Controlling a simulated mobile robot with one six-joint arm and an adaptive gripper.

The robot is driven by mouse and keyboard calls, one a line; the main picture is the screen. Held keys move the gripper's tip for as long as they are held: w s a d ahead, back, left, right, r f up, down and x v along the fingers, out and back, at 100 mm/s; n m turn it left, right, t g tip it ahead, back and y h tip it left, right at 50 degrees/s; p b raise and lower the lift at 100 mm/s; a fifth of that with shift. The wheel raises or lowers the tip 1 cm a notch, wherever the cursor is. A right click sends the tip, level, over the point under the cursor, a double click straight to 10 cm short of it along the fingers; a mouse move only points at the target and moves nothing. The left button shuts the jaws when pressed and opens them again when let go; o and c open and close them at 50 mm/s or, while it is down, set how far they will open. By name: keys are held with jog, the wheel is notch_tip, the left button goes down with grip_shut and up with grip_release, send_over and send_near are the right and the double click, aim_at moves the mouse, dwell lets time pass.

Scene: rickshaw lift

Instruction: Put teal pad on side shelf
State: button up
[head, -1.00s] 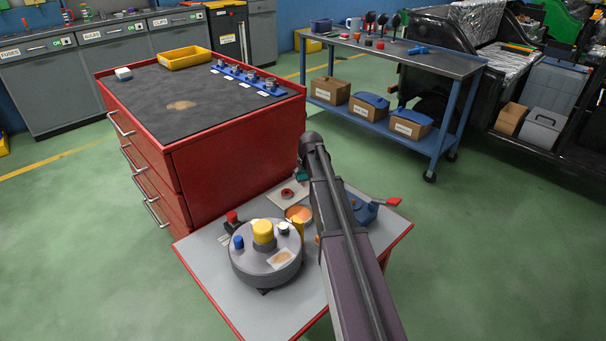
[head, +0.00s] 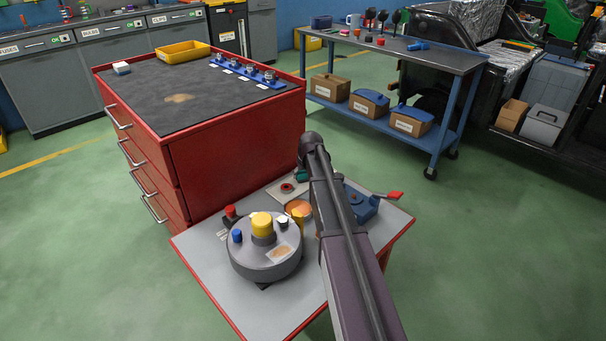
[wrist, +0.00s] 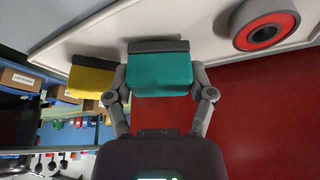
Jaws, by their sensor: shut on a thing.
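The teal pad (wrist: 160,75) is between my gripper's (wrist: 160,88) two fingers in the wrist view, and they are shut on it. It has a dark band along one edge. It lies against the pale plate's edge in the picture; I cannot tell whether they touch. A bit of teal (head: 302,174) shows beside my arm in the head view, where the arm hides the fingers. A yellow pad (wrist: 92,78) is just left of the teal one in the wrist view. The side shelf (head: 205,250) is a grey, red-edged top beside the red cabinet.
A grey round drum (head: 262,262) with coloured knobs stands on the shelf. Near it are a pale plate with a red ring (head: 287,188), an orange disc (head: 298,208) and a blue device (head: 362,206). The shelf's left front corner is clear.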

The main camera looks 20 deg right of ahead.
jog(key=shift+f+b, duration=0.4)
jog(key=o, duration=1.2)
jog(key=shift+r, duration=0.2)
notch_tip(320, 180, up, 8)
jog(key=p, duration=0.8)
jog(key=shift+f, duration=0.15)
jog(key=s+a+r+p, duration=0.2)
jog(key=s+r+p, duration=0.2)
jog(key=r+p, duration=0.2)
jog(key=s+a+r+p, duration=0.2)
jog(key=s+r+p, duration=0.2)
jog(key=r+p, duration=0.3)
jog(key=s+a+r+p, duration=0.2)
jog(key=s+r+p, duration=0.2)
jog(key=r+p, duration=0.3)
jog(key=shift+s+a+r, duration=0.2)
jog(key=shift+a, duration=0.15)
